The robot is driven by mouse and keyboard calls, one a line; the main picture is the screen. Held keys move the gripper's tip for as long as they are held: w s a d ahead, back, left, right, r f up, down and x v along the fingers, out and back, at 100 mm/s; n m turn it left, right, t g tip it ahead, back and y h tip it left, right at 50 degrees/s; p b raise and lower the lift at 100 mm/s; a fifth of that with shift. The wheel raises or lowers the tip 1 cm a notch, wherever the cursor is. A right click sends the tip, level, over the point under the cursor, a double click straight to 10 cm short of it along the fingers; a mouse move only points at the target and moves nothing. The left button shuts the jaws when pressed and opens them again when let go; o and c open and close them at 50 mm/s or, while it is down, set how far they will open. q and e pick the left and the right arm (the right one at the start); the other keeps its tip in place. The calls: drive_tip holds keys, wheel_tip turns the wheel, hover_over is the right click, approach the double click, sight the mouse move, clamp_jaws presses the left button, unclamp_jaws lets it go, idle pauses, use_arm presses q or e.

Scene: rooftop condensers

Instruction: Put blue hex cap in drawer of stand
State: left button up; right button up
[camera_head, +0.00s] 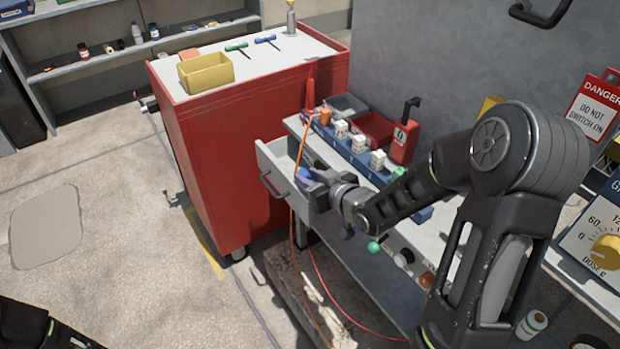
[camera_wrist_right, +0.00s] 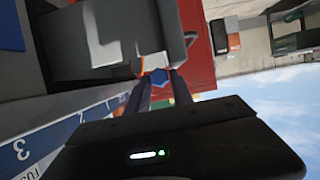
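The blue hex cap (camera_wrist_right: 158,76) is between the fingertips of my right gripper (camera_wrist_right: 160,82) in the right wrist view, and the fingers appear shut on it. In the head view the right gripper (camera_head: 308,182) is at the open drawer (camera_head: 272,160) of the stand (camera_head: 345,255), by its right side. A bluish patch, the cap (camera_head: 303,173), shows at the fingertips. The drawer is pulled out to the left, with a dark handle (camera_head: 270,186) on its front. My arm and gripper hide part of the drawer's inside. My left gripper is out of view.
A red cabinet (camera_head: 215,150) stands just left of and behind the drawer, with a yellow bin (camera_head: 205,72) on top. A blue strip with white blocks (camera_head: 358,144) and a red lockout box (camera_head: 403,143) sit on the stand. An orange cord (camera_head: 298,150) hangs by the drawer.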

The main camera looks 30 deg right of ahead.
drive_tip(key=o, duration=0.3)
drive_tip(key=shift+s+f, duration=0.35)
drive_tip(key=shift+f, duration=0.35)
drive_tip(key=shift+o, duration=0.2)
drive_tip(key=shift+w+r+p, duration=0.1)
drive_tip(key=shift+r+p, duration=0.7)
drive_tip(key=shift+p, duration=0.15)
drive_tip(key=p+v, duration=1.1)
drive_tip(key=p, duration=0.3)
drive_tip(key=shift+s+r, duration=0.2)
drive_tip(key=shift+r, duration=0.15)
